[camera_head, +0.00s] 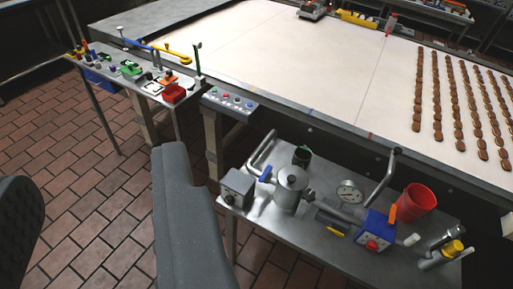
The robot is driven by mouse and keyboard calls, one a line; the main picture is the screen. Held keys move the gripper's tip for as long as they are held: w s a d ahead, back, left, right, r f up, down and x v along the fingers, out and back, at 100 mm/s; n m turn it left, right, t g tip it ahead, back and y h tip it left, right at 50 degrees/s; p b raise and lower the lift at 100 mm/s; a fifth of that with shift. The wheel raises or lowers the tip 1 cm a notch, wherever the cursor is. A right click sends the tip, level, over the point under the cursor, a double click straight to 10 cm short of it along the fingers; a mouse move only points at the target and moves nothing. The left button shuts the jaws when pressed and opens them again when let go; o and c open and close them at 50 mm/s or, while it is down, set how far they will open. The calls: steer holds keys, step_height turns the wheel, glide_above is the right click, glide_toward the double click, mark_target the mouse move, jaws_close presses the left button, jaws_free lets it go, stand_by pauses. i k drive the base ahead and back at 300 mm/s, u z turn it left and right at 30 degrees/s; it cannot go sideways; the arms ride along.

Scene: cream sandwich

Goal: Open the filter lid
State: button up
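A metal cylindrical pot (289,196), which looks like the filter, stands on the steel shelf (262,238) at lower centre. Its round lid (292,177) sits on top and looks closed. A blue valve handle (266,174) is on the pipe to its left. My gripper (95,168) shows as two grey fingers at lower left, wide apart with only floor visible between them. The right finger is left of the shelf and apart from the pot. The left finger is cut off by the picture edge.
The shelf also holds a grey box (236,188), a gauge (349,191), a blue box with a red knob (377,230) and a red bucket (416,202). Bent metal pipes rise behind. A conveyor (300,75) with rows of biscuits and a cluttered side table (120,58) lie beyond.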

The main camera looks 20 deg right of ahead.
mark_target(293, 178)
steer(key=z, duration=0.1)
steer(key=i, duration=1)
steer(key=z, duration=0.4)
